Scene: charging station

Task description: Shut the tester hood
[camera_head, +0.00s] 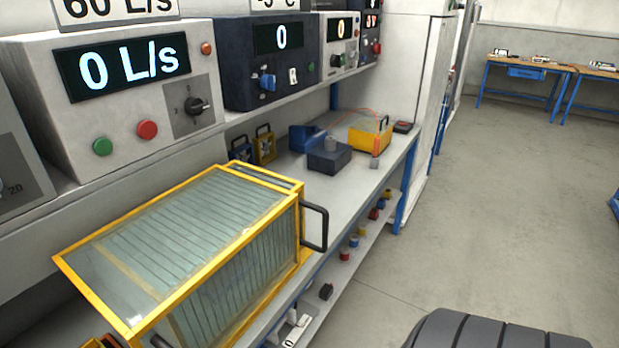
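A large box-shaped hood with a yellow frame and clear panels (190,235) stands on the near part of the bench. Striped, slatted surfaces show through its panels. A black handle (322,228) sticks out at its right end. Its lower near edge is cut off by the picture, and I cannot tell from this view how far the hood is open. Neither of my grippers is in view.
The bench top (350,178) is bare between the hood and a dark blue block (329,158). A grey panel (125,85) reading "0 L/s" sits on the shelf above. A lower shelf holds small coloured parts. Open floor (480,210) lies right.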

